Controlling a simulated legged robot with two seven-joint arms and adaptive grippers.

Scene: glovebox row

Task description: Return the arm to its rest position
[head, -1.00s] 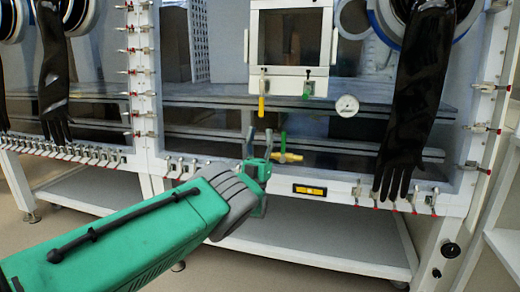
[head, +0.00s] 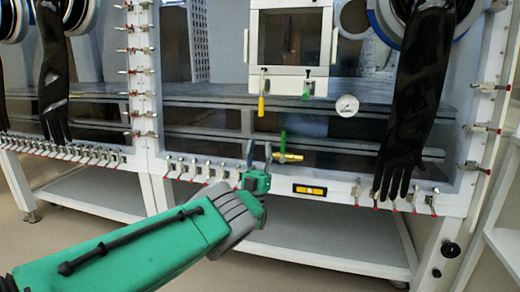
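My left arm (head: 140,245), green with grey joints, comes in from the lower left and reaches up to the middle of the head view. Its gripper (head: 259,147) points up in front of the glovebox's lower front frame. The two grey fingers stand apart with nothing visible between them. The gripper is just left of a brass valve (head: 291,158) with an upright green handle (head: 283,141). A gap shows between the fingers and this valve in the picture; the depth between them is hard to tell. My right gripper is not in view.
The glovebox has a small hatch (head: 292,38) with yellow (head: 261,105) and green (head: 306,91) handles below. A gauge (head: 347,106) and a black glove (head: 415,95) are to the right. A yellow level (head: 310,190) sits on the frame. Clamps line the edges. Open floor lies below.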

